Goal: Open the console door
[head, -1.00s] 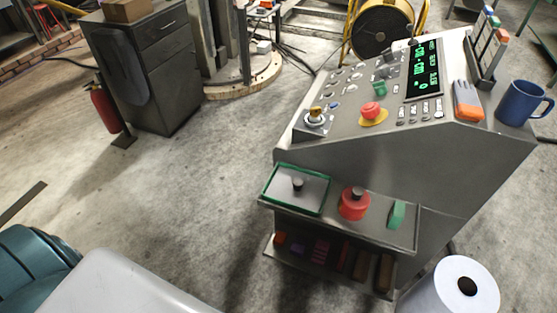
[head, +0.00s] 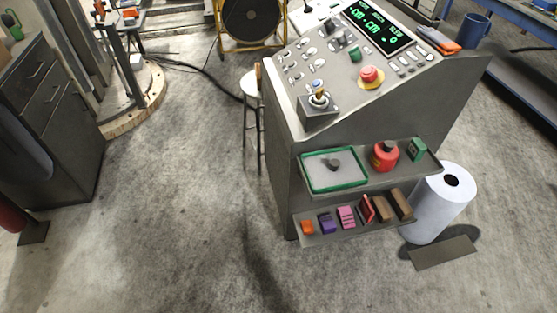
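The grey console (head: 400,112) stands right of centre in the head view. Its sloped top has knobs, a joystick (head: 318,98), a red mushroom button (head: 371,75) and a lit green display (head: 379,27). Two shelves stick out from the side facing me. A narrow dark face (head: 278,160) shows at its left. I cannot make out a door, handle or hinge on the visible sides. Neither of my grippers is in view.
The upper shelf holds a green-rimmed tray (head: 307,173), a red canister (head: 385,156) and a green box (head: 417,149). The lower shelf (head: 328,238) holds several small blocks. A white roll (head: 438,209) stands at right. A stool (head: 251,86) stands behind left. Floor in front is clear.

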